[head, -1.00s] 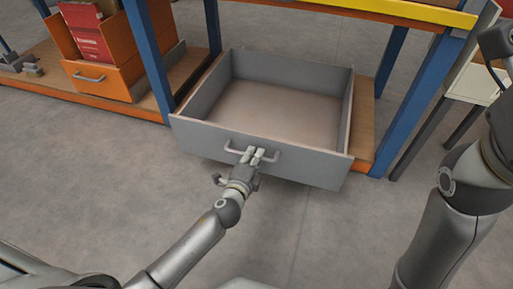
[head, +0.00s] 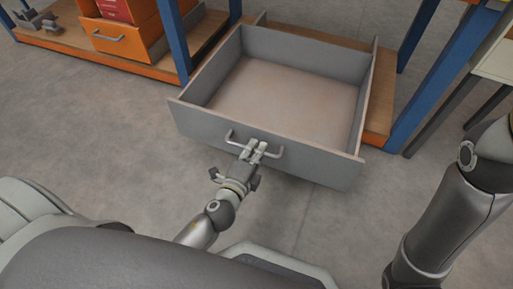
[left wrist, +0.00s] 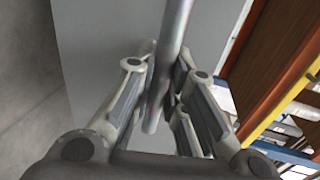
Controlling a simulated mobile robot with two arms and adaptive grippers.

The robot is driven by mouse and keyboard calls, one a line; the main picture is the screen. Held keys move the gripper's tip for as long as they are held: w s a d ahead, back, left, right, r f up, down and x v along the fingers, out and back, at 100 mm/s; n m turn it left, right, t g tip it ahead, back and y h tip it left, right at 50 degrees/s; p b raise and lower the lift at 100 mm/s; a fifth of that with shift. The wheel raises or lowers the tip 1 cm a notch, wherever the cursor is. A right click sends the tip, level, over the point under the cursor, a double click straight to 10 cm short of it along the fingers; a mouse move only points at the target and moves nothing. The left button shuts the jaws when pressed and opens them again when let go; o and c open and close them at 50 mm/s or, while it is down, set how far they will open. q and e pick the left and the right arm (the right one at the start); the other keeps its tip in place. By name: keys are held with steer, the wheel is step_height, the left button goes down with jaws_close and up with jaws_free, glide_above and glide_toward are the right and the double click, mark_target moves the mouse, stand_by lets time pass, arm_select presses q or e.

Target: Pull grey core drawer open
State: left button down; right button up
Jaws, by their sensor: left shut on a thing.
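The grey core drawer (head: 205,127) sits low in the shelving in the head view, pulled well out and empty inside. Its bar handle (head: 233,139) is on the front panel. My left gripper (head: 256,147) is shut on the middle of this handle. In the left wrist view the handle bar (left wrist: 172,35) runs between the two fingers of the left gripper (left wrist: 163,95), with the grey front panel (left wrist: 100,40) behind. My right arm shows at the right of the head view, but its gripper is out of view.
An orange drawer (head: 115,38) with red boxes (head: 113,8) stands on the shelf at the left. Blue posts (head: 172,40) flank the grey drawer. Bare concrete floor (head: 80,120) lies in front. A pale cabinet (head: 497,62) stands at the right.

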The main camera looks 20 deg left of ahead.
arm_select(q)
steer(key=c, duration=1.5)
jaws_free()
steer(key=shift+o, duration=0.2)
steer(key=v, duration=1.2)
steer(key=shift+d, duration=0.1)
